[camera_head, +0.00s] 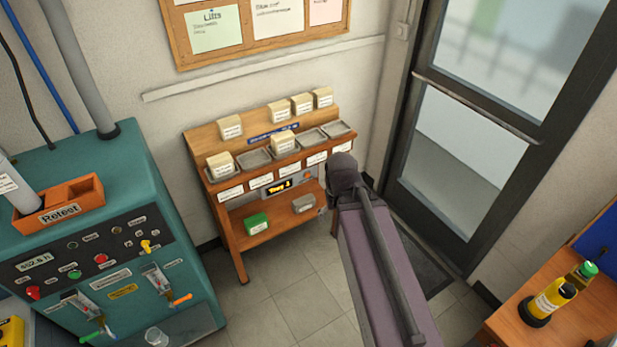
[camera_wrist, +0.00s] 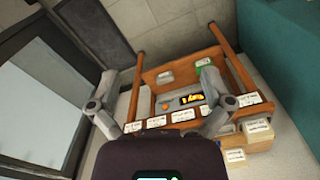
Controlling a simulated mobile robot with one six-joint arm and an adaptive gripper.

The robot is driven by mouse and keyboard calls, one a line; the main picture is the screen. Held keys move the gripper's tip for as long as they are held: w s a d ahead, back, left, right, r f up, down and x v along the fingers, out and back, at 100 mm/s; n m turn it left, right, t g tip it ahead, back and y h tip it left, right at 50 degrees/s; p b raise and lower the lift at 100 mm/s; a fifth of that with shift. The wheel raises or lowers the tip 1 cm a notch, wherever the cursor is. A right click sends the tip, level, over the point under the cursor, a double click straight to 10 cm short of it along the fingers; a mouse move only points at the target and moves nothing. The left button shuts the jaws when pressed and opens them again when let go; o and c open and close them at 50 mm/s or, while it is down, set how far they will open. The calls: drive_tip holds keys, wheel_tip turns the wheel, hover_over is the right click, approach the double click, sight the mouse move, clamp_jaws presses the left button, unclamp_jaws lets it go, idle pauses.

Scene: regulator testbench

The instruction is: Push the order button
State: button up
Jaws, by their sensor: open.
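A wooden shelf stand (camera_head: 237,262) stands against the wall. Under its label row is a grey panel (camera_head: 257,196) with a lit yellow display (camera_head: 278,187). In the wrist view the same panel (camera_wrist: 214,97) shows an orange round button (camera_wrist: 163,104) beside the display, which I take as the order button. My gripper (camera_wrist: 157,72) is open and empty, its two fingers spread on either side of the panel in the picture. The button lies between them in view; I see no contact. In the head view my arm hides most of the gripper.
The stand carries grey trays (camera_head: 312,138), cream boxes (camera_head: 323,97) and a green box (camera_head: 256,223) on its lower shelf. A teal machine (camera_head: 120,190) stands left. A glass door (camera_head: 455,150) is right. A wooden table (camera_head: 560,325) with bottles is at lower right.

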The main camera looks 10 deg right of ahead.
clamp_jaws()
idle(0.4)
drive_tip(key=shift+d, duration=0.1)
idle(1.1)
